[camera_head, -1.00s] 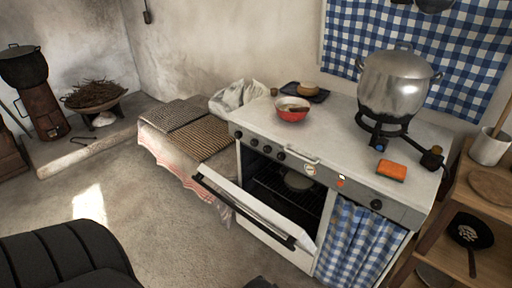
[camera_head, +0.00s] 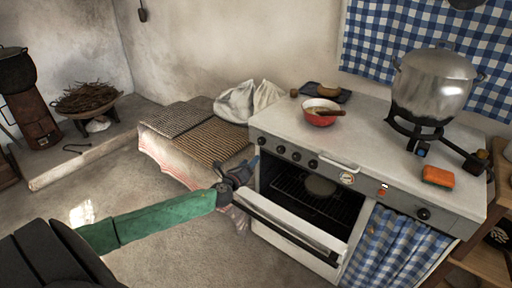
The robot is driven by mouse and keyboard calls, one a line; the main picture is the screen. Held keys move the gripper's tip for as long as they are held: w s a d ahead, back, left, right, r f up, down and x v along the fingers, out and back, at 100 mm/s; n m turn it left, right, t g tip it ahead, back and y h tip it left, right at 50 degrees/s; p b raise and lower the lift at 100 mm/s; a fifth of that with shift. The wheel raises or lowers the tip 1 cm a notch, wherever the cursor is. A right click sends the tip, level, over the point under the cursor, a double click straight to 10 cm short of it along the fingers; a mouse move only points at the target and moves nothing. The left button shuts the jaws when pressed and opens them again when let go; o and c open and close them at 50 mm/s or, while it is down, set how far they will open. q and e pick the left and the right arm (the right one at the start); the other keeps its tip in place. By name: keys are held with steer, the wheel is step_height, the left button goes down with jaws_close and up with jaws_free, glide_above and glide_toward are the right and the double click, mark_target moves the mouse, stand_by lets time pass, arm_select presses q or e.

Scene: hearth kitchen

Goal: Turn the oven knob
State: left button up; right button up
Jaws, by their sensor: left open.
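The white stove (camera_head: 375,140) stands at the right, with a row of several dark knobs on the left part of its front panel. The leftmost knob (camera_head: 262,140) and the one beside it (camera_head: 280,149) show clearly. A lone dark knob (camera_head: 424,214) sits at the panel's right end. The oven door (camera_head: 285,222) hangs partly open below the row. My left gripper (camera_head: 246,166), on a green arm from the left, is open beside the stove's left front corner, below the leftmost knob and near the door's upper left end. It appears empty. My right gripper is out of view.
A dark pan (camera_head: 320,186) sits on the rack in the oven. A red bowl (camera_head: 321,112), a big metal pot (camera_head: 434,84) and an orange sponge (camera_head: 437,177) stand on the stovetop. A low mat-covered bench (camera_head: 200,140) adjoins the stove's left.

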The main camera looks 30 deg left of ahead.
mark_target(260, 143)
arm_select(q)
steer(key=shift+w+a+r+m+h+p, duration=0.2)
steer(key=shift+w+a+m+h, duration=0.3)
steer(key=shift+w+m, duration=0.8)
steer(key=shift+w+a+r+m+h+p, duration=0.25)
steer(key=shift+w+a+m, duration=0.45)
steer(key=shift+w, duration=0.95)
steer(key=shift+w+a+r+m+h+p, duration=0.2)
steer(key=shift+w+a+m+h, duration=0.25)
steer(key=shift+w+m, duration=0.9)
steer(key=shift+w+d+f, duration=0.1)
steer(key=shift+w, duration=0.75)
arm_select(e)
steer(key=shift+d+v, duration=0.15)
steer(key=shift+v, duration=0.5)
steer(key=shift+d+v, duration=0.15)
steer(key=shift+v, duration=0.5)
arm_select(q)
steer(key=shift+c, duration=0.5)
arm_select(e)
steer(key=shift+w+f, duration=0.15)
arm_select(q)
steer(key=c, duration=0.9)
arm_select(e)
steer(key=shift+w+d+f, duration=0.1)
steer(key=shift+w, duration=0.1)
